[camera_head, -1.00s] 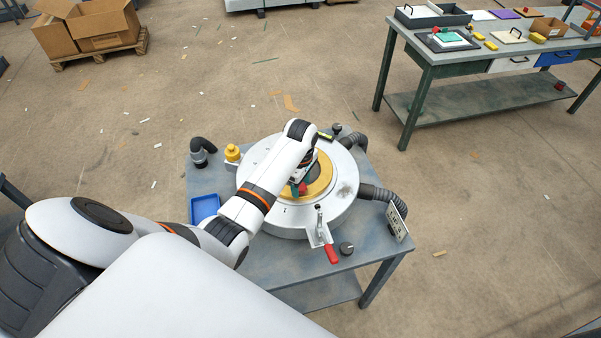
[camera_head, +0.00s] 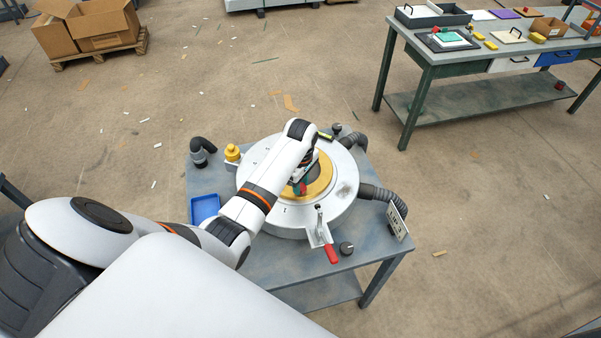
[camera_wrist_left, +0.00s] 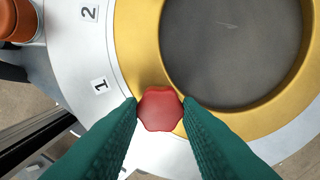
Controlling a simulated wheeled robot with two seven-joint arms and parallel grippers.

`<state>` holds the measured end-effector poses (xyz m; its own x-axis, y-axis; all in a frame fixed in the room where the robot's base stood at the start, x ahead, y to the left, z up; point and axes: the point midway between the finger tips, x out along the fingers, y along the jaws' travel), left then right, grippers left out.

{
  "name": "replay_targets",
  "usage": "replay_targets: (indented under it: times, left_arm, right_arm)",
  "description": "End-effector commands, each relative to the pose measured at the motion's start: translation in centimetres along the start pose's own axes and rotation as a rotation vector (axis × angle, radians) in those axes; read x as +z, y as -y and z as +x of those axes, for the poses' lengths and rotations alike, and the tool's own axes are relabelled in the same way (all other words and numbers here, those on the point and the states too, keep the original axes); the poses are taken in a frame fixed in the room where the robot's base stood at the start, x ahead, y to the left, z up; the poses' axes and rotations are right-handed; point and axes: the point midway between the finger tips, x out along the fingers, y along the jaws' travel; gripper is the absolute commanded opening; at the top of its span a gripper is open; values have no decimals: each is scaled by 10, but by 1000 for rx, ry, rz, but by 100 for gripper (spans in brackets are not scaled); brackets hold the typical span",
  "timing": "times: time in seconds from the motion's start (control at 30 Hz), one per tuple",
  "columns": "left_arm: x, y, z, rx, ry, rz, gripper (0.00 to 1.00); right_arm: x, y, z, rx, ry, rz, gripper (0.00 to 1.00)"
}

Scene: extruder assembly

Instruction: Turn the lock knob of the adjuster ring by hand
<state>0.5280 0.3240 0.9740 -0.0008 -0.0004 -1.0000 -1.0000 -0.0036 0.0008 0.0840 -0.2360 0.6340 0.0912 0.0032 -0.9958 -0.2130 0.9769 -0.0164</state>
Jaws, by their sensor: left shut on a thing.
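The red lobed lock knob (camera_wrist_left: 160,109) sits at the edge of the gold adjuster ring (camera_wrist_left: 139,45) in the left wrist view. My left gripper (camera_wrist_left: 160,104) has one green finger on each side of the knob and is shut on it. In the head view the gold ring (camera_head: 325,183) lies on the round light-grey housing (camera_head: 342,205), partly hidden by my left arm. My left gripper (camera_head: 302,186) reaches down over the ring there, with the red knob largely hidden. My right gripper is out of view.
The housing stands on a grey-blue table (camera_head: 275,265). A second workbench (camera_head: 440,58) stands at the back right.

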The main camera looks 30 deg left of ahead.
Motion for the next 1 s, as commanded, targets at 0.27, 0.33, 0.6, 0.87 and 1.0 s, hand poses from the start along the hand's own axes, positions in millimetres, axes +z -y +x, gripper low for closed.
replay_targets:
  times: [0.27,0.33,0.6,0.87,1.0]
  left_arm:
    - [0,0,0,0,0,149,53]
    - [0,0,0,0,0,148,53]
    - [0,1,-5,-1,0,147,53]
    - [0,1,-31,-3,1,147,53]
    - [0,1,-45,-2,1,147,53]
  right_arm:
    - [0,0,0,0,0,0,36]
    - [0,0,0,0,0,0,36]
    - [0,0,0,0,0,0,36]
    - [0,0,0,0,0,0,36]
    - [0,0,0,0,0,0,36]
